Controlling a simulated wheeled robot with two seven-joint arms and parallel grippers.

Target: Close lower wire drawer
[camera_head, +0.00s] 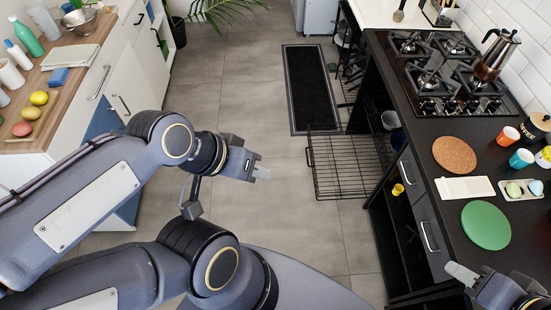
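A black wire drawer (345,178) is pulled out from the cabinet under the dark counter and juts left over the floor. Its front edge with a small handle (309,157) faces left, toward my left gripper. My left gripper (262,173) is in the middle of the view, left of the drawer front and apart from it in the picture, with nothing seen in it. My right gripper (456,271) is at the lower right, by the counter's near edge, partly cut off. I cannot tell whether either gripper's fingers are open.
A gas hob (445,75) with a moka pot (495,55) is on the counter. A cork mat (454,154), a green round board (486,225) and cups lie near the right edge. A dark floor mat (310,85) lies beyond the drawer. The floor left of the drawer is clear.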

